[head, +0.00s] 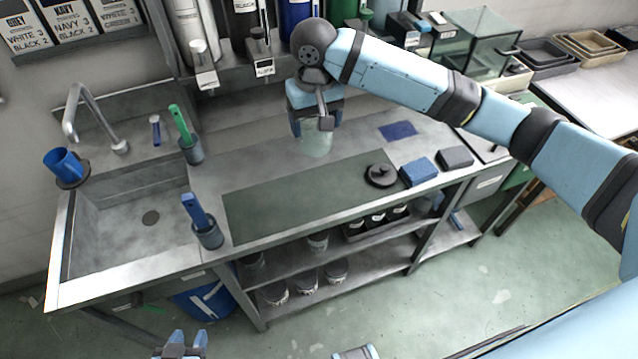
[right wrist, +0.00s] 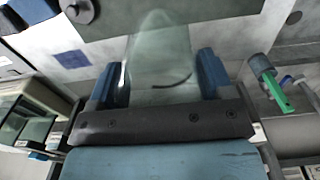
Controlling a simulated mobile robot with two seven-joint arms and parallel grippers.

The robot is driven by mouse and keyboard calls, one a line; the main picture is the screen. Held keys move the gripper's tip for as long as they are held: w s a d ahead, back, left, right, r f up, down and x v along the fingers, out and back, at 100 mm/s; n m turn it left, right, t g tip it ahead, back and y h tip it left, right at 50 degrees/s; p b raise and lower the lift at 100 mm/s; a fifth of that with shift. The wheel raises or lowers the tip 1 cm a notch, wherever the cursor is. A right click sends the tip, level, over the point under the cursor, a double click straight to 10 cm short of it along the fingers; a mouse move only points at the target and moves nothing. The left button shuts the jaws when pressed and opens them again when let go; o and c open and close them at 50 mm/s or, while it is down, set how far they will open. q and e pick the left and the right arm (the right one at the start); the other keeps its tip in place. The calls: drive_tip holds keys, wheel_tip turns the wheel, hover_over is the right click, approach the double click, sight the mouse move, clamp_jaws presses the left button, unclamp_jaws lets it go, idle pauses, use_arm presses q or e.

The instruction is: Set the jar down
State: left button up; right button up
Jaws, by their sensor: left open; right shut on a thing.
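A clear greenish jar (head: 316,143) is between the fingers of my right gripper (head: 316,124), over the counter near the back edge of the dark green mat (head: 290,205). In the right wrist view the jar (right wrist: 160,55) sits between the two blue fingers (right wrist: 160,78), with a dark curved mark on its side. I cannot tell whether its base touches the counter. A round dark lid with a knob (head: 381,175) lies at the mat's right end. My left gripper (head: 182,345) is open and empty at the bottom edge of the head view, partly cut off.
A blue block (head: 418,171) and a dark block (head: 455,158) lie right of the mat; a flat blue square (head: 398,130) lies behind them. Brush holders (head: 208,235) stand left, beside the sink (head: 130,225). Dispensers (head: 198,45) line the back. Most of the mat is clear.

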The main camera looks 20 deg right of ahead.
wheel_tip(320, 180, down, 17)
drive_tip(key=shift+r, duration=0.15)
idle(0.4)
drive_tip(key=o, duration=1)
drive_tip(key=shift+o, duration=0.4)
